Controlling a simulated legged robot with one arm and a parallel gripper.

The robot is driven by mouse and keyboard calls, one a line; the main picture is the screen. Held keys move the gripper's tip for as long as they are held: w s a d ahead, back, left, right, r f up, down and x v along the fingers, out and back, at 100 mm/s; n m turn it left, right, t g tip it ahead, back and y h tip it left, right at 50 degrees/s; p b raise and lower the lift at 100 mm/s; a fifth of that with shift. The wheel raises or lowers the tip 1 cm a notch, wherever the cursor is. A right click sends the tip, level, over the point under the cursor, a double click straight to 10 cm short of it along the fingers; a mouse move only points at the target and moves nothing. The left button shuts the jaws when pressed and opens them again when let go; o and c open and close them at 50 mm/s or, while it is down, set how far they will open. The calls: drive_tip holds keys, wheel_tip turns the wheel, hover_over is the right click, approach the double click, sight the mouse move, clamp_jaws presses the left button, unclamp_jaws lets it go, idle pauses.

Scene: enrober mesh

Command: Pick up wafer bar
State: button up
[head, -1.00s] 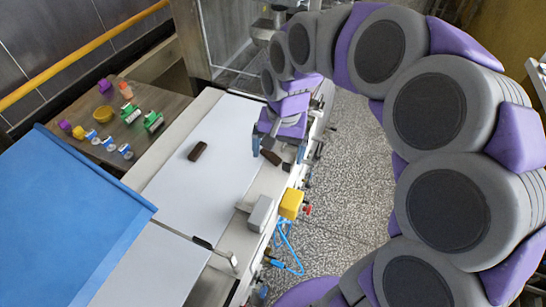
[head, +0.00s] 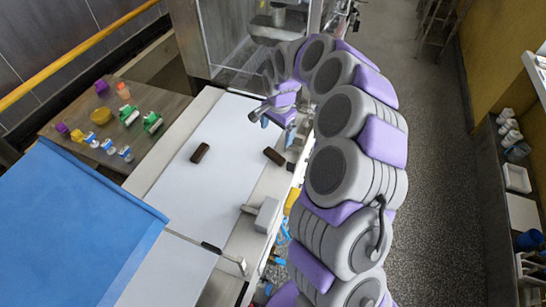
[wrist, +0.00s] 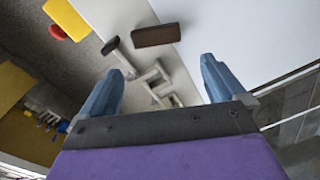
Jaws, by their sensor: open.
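One dark brown bar (head: 274,156) lies flat at the right edge of the white belt (head: 218,190). A similar bar (head: 200,153) lies farther left on the belt. I cannot tell from their look which one is the wafer bar. My gripper (head: 277,128) is open and empty, above the belt's right edge, just beyond the right bar. In the wrist view a brown bar (wrist: 156,34), apparently the right one, lies beyond the fingertips, roughly between their lines. My two blue fingers (wrist: 162,66) stand wide apart and do not touch it.
A blue cover (head: 70,230) lies at the left. A grey box (head: 266,214) and a yellow box (head: 291,201) stand along the right edge. A glass-walled frame (head: 240,45) rises beyond the belt.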

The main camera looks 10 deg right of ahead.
hover_over(275, 153)
drive_tip(key=d, duration=0.1)
drive_tip(key=f, duration=0.5)
drive_tip(key=shift+s+f, duration=0.2)
drive_tip(key=shift+f, duration=0.2)
drive_tip(key=shift+d+f, duration=0.35)
drive_tip(key=f, duration=0.1)
drive_tip(key=a+f, duration=0.1)
drive_tip(key=f, duration=0.1)
drive_tip(key=f+b, duration=0.1)
drive_tip(key=shift+a+f, duration=0.3)
drive_tip(key=shift+a, duration=0.05)
drive_tip(key=shift+w+f, duration=0.15)
drive_tip(key=shift+f, duration=0.1)
drive_tip(key=shift+d, duration=0.5)
drive_tip(key=shift+c, duration=2.1)
